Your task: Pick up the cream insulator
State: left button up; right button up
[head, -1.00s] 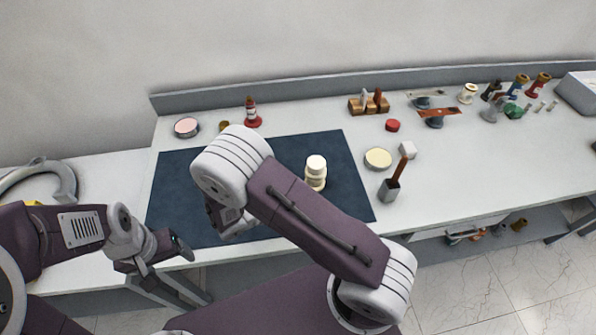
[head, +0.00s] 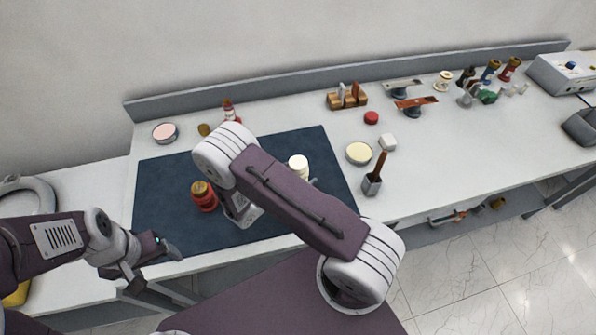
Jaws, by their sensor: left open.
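The cream insulator (head: 299,162) stands upright on the dark blue mat (head: 165,215) in the head view. Its lower part is hidden behind my right arm. My left gripper (head: 153,265) is open and empty at the mat's front left corner, well apart from the insulator. My right gripper is mostly hidden behind its own arm, so its jaws cannot be judged. A small grey piece shows just right of the insulator; I cannot tell what it is.
A red part with a brown top (head: 204,197) stands on the mat left of my right arm. A wooden rack (head: 347,99) stands behind.

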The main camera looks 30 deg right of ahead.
aim_at(302, 167)
jog(key=shift+d+f, duration=0.15)
jog(key=shift+d, duration=0.05)
jog(key=shift+w, duration=0.1)
grip_shut()
jog(key=shift+r, duration=0.4)
jog(key=r, duration=0.2)
jog(key=s+r+b, duration=0.1)
jog(key=r, duration=0.1)
jog(key=shift+d, duration=0.35)
jog(key=s+d+r+p, duration=0.6)
jog(key=s+d+p, duration=0.1)
jog(key=s, duration=0.1)
jog(key=shift+r, duration=0.15)
